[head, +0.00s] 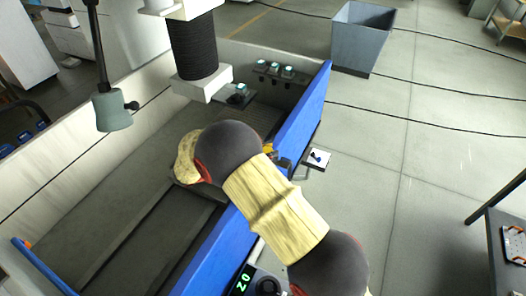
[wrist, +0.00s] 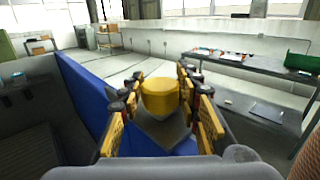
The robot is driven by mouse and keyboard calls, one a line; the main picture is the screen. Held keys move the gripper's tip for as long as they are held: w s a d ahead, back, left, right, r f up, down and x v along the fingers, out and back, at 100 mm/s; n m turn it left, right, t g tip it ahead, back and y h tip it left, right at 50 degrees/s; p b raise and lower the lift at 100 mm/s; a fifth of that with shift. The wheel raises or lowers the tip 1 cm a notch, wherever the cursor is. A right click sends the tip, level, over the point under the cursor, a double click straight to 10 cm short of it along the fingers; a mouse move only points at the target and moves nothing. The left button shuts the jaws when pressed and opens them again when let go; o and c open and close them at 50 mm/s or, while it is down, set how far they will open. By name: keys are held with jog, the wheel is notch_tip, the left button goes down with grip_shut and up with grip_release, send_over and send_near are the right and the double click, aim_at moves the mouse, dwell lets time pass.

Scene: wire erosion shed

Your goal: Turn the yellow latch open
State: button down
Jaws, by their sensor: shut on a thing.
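The yellow latch (wrist: 160,97) sits in the middle of the wrist view, on a grey plate by the blue panel of the machine tank. My gripper (wrist: 158,100) has one finger on each side of the latch and is shut on it. In the head view, a small bit of yellow (head: 268,148) shows at the blue panel (head: 304,108), beside my arm. My arm hides most of the latch and the fingers there. I cannot tell the latch's turn angle.
The open tank (head: 105,165) lies left of the blue panel. A black bellows column (head: 193,48) hangs over it. A grey bin (head: 360,38) stands on the floor behind. A workbench (wrist: 250,66) stands at the right in the wrist view. The floor right of the tank is mostly clear.

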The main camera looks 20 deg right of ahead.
jog(key=shift+g, duration=0.3)
jog(key=c, duration=1.3)
grip_release()
jog(key=shift+c, duration=0.2)
jog(key=shift+o, duration=0.4)
jog(key=a, duration=1.2)
jog(key=shift+s, duration=0.25)
